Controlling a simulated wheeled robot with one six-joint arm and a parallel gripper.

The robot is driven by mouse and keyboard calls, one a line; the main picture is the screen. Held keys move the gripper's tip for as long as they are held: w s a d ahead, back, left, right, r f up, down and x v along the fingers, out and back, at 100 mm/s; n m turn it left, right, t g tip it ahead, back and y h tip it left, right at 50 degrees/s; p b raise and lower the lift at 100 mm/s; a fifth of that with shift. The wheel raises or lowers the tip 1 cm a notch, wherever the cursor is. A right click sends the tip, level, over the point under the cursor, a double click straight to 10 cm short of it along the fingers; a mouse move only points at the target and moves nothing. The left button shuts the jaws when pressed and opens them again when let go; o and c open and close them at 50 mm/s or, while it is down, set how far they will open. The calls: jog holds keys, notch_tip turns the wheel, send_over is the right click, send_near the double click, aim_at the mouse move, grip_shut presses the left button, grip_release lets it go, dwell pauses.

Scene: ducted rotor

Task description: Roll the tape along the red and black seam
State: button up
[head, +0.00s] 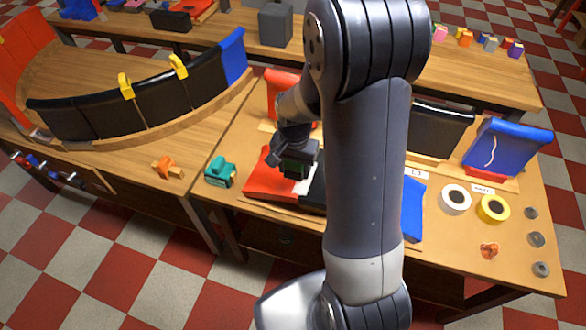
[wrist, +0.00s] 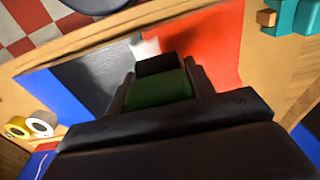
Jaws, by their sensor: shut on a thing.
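A red panel (head: 268,186) and a black panel (head: 314,196) lie side by side on the right-hand bench, and both show in the wrist view, red (wrist: 215,48) and black (wrist: 85,78). A short white strip (wrist: 145,46) lies at their seam, partly hidden behind the held tool; it also shows in the head view (head: 302,187). My gripper (head: 297,160) is shut on a dark green and black tool (wrist: 160,90) at the seam. I cannot tell whether the tool touches the panels. My arm hides much of the black panel in the head view.
A blue panel (head: 412,207) adjoins the black one. A teal tape dispenser (head: 220,172) and an orange clamp (head: 167,168) stand to the left. White (head: 456,199) and yellow (head: 493,209) tape rolls lie to the right. Upright panels (head: 505,146) stand behind.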

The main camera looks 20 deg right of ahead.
jog(key=shift+r+p, duration=0.8)
jog(key=shift+r, duration=0.75)
